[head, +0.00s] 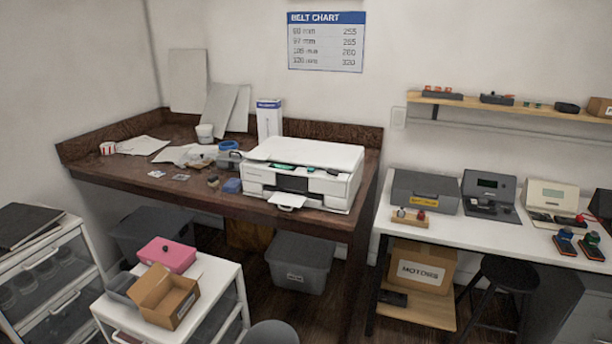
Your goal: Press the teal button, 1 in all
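I cannot make out a teal button for certain. A white printer (310,155) stands on the brown desk (110,180), and a small teal-green part (283,167) shows in its front opening. It is too small to tell whether this is a button. Two console-like devices stand on the white bench at the right: a grey one (488,186) and a cream one (546,195). Their controls are too small to read. My gripper is not in view.
A grey case (424,190) sits on the white bench (465,232). A white drawer cart with a pink box (167,254) and an open carton (167,298) stands in front of the desk. A black stool (508,273) is under the bench. Dark floor shows between the furniture.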

